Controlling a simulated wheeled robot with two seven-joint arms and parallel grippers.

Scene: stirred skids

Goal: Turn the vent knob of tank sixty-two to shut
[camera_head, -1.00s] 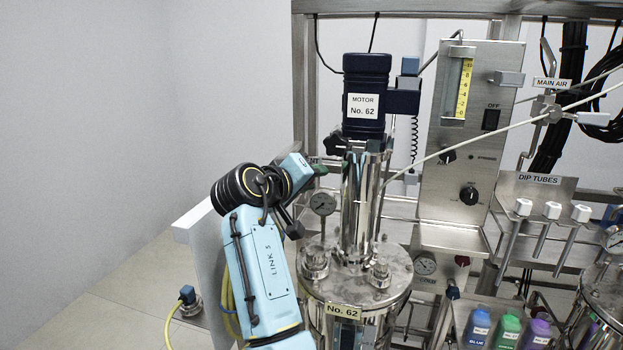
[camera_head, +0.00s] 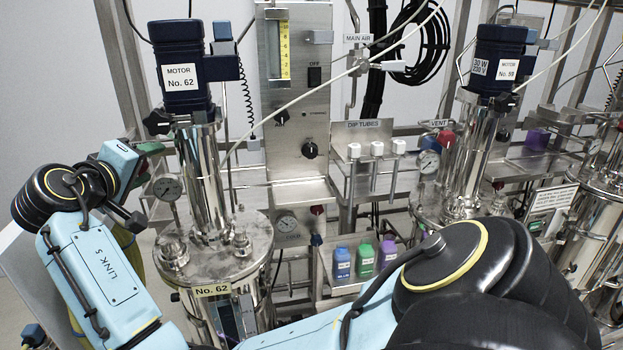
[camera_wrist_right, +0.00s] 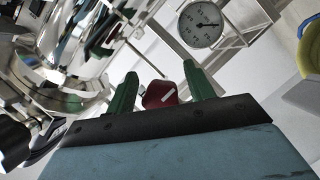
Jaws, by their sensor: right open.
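Tank 62 (camera_head: 255,245), a steel vessel with a "No. 62" label, stands left of centre in the head view under its dark blue motor (camera_head: 181,68). My right gripper (camera_head: 152,148) is beside its column at upper left, near the pressure gauge (camera_head: 168,188). In the right wrist view, a dark red knob (camera_wrist_right: 160,94) with a white line sits between the green fingers of my right gripper (camera_wrist_right: 160,74). The jaws are open, one finger on each side of the knob. Whether they touch it is unclear. The gripper hides the knob's surroundings in the head view. My left gripper is out of view.
A steel control panel (camera_head: 300,110) stands right of tank 62. Dip tubes (camera_head: 376,150) and coloured bottles (camera_head: 364,258) are right of it. Tank 59's motor (camera_head: 497,65) and a red vent knob (camera_head: 446,139) are farther right. My right arm crosses the foreground.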

